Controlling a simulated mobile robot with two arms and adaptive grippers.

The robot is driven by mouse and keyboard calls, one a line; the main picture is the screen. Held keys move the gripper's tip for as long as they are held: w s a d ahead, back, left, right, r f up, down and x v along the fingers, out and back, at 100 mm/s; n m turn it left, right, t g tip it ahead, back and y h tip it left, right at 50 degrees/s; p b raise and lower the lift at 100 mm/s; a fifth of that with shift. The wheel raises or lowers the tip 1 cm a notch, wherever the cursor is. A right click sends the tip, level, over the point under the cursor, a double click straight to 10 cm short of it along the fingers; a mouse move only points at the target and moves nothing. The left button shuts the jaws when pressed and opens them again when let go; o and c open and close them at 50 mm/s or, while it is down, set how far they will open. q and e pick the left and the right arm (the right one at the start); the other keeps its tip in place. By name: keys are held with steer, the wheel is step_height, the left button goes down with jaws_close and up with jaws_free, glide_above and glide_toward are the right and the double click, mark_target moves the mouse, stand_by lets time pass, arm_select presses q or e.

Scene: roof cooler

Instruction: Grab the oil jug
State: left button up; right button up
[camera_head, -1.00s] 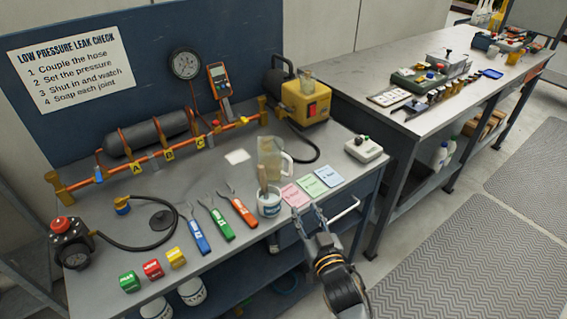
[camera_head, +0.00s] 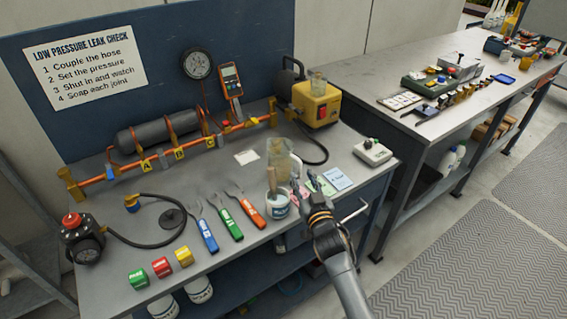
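The oil jug appears to be the clear, yellowish jug (camera_head: 279,156) standing on the grey bench, behind a white cup with a brush. Its lower part is partly hidden by the cup, and its handle side faces right. My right gripper (camera_head: 305,187) is just in front and to the right of the jug, over the coloured cards. Its fingers look spread, with nothing seen between them. I cannot tell whether a finger touches the jug. My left gripper is not in view.
The white cup (camera_head: 277,205) stands close to the left of my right gripper. Blue, green and orange-handled tools (camera_head: 231,227) lie left of it. A yellow pump (camera_head: 315,103) stands behind the jug, and a white box (camera_head: 372,153) lies to the right.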

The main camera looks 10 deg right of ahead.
steer(key=shift+w+f, duration=0.1)
steer(key=shift+w, duration=1.1)
jaws_close()
steer(key=shift+r, duration=0.2)
